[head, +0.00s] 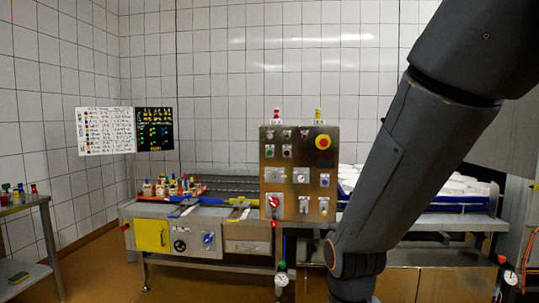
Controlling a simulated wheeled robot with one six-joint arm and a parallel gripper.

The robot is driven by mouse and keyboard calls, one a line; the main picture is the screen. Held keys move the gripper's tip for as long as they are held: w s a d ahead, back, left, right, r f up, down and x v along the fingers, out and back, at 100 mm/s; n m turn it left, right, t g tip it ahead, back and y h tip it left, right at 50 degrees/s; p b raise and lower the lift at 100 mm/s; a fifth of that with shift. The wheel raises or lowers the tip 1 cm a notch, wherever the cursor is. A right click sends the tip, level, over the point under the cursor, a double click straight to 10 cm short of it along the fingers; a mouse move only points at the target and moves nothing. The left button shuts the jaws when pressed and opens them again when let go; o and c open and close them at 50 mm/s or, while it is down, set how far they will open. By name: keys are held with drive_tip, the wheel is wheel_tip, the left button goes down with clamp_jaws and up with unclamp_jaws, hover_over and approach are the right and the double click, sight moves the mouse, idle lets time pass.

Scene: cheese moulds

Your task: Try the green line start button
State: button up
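A steel control panel (291,205) stands upright at the middle of the line. A red mushroom button on a yellow disc (323,142) is at the panel's upper right. My arm crosses the right side of the picture and bends down past the bottom edge. My gripper is out of view.
The panel also carries a red rotary switch (273,201) and several other switches. Left is a machine table with a yellow box (151,235) and colourful bottles (176,187). Right, white moulds (462,187) sit in a blue tray, partly behind my arm. A shelf (22,240) stands far left.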

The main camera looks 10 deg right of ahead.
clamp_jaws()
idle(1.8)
